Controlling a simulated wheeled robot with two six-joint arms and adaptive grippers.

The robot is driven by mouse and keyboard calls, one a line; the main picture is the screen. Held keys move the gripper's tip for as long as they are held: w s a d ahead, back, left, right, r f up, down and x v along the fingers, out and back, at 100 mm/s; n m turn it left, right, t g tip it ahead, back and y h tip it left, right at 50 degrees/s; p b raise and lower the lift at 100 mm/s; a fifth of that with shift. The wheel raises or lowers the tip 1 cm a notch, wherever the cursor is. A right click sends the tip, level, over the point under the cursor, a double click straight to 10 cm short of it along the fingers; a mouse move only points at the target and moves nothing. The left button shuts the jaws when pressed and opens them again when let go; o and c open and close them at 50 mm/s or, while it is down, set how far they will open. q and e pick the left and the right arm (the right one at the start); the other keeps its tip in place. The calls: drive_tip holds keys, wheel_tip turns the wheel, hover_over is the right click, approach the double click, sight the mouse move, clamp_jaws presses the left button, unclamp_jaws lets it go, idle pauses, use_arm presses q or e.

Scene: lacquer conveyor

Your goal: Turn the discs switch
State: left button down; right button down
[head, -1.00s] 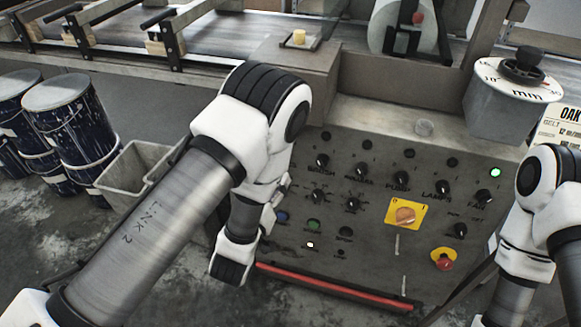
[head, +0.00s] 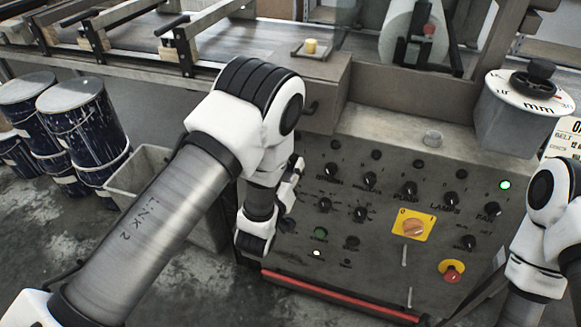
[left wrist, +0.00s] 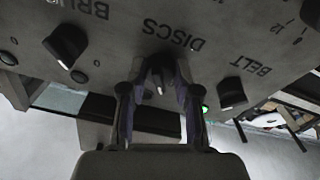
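In the left wrist view, the discs switch (left wrist: 160,74) is a small dark knob on the grey panel, below the upside-down word DISCS. My left gripper (left wrist: 160,84) is open, with one finger on each side of this knob. Whether the fingers touch it I cannot tell. In the head view my left arm covers the left part of the panel (head: 385,262), and the discs switch is hidden there. My right arm shows at the right edge, but its gripper is out of sight.
Dark knobs marked BRUSH (left wrist: 66,45) and BELT (left wrist: 231,93) flank the discs switch. The panel also bears a yellow-plated orange switch (head: 413,227) and a red emergency button (head: 452,272). Blue drums (head: 84,118) stand at the left.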

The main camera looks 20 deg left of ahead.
use_arm(q)
drive_tip(key=shift+m, duration=0.4)
drive_tip(key=shift+a+f+m+h+b, duration=0.1)
drive_tip(key=shift+m+h+b, duration=0.3)
drive_tip(key=shift+m, duration=0.6)
drive_tip(key=m, duration=0.3)
drive_tip(key=shift+a+h+b, duration=0.1)
drive_tip(key=shift+h+b, duration=0.3)
drive_tip(key=m, duration=0.4)
drive_tip(key=shift+a+g+h, duration=0.1)
drive_tip(key=shift+g+h, duration=0.2)
drive_tip(key=shift+g, duration=0.1)
drive_tip(key=shift+r+m+g+b, duration=0.2)
drive_tip(key=shift+m+g+b, duration=0.1)
drive_tip(key=shift+m, duration=1.5)
drive_tip(key=c, duration=0.8)
unclamp_jaws()
